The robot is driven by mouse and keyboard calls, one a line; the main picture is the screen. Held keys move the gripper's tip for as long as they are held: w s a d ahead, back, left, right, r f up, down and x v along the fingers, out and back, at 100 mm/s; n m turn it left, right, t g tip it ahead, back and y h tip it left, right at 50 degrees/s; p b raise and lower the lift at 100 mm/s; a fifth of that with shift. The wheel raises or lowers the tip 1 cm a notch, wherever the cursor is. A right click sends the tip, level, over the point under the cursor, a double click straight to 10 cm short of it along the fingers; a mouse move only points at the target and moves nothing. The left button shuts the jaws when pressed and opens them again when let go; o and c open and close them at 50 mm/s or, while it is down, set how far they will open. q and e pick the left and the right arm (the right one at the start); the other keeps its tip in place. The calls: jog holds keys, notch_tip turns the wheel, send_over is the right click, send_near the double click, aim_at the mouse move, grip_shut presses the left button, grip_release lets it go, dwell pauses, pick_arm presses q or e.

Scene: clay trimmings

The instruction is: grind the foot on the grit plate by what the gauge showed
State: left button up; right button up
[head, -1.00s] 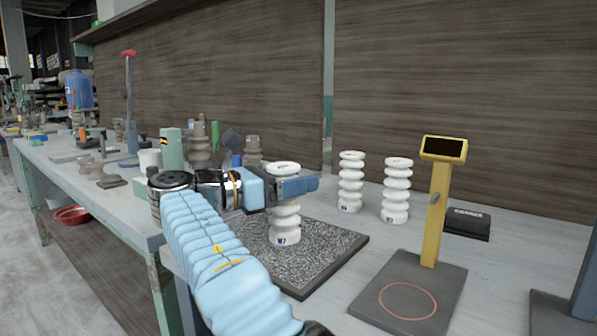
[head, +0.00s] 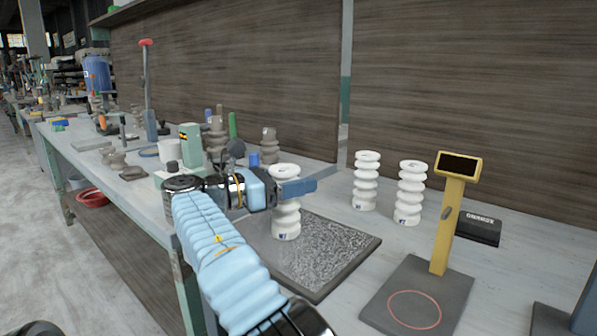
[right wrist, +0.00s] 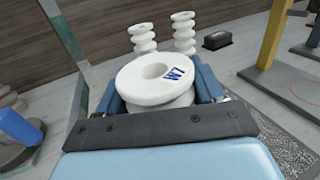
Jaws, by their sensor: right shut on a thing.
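My right gripper (head: 290,188) is shut around the upper part of a white ribbed insulator (head: 286,216). The insulator is upright over the far left part of the dark speckled grit plate (head: 325,262); I cannot tell whether its foot touches the plate. In the right wrist view the insulator's round top (right wrist: 155,78), with a centre hole and a blue "W7" mark, sits between the fingers. The gauge (head: 450,215) is a yellow post with a dark, blank-looking display, on a dark base (head: 400,290) with a red circle and nothing on it. My left gripper is not in view.
Two white insulators (head: 366,182) (head: 410,195) stand behind the plate. A small black box (head: 479,228) lies behind the gauge. Grey-brown insulators (head: 216,138), a green block (head: 191,145) and a white cup (head: 169,151) crowd the bench at left. A wooden panel backs it.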

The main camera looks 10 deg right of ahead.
jog(key=shift+w+a, duration=0.15)
jog(key=shift+w, duration=0.05)
jog(key=shift+w+a, duration=0.9)
jog(key=shift+w, duration=0.3)
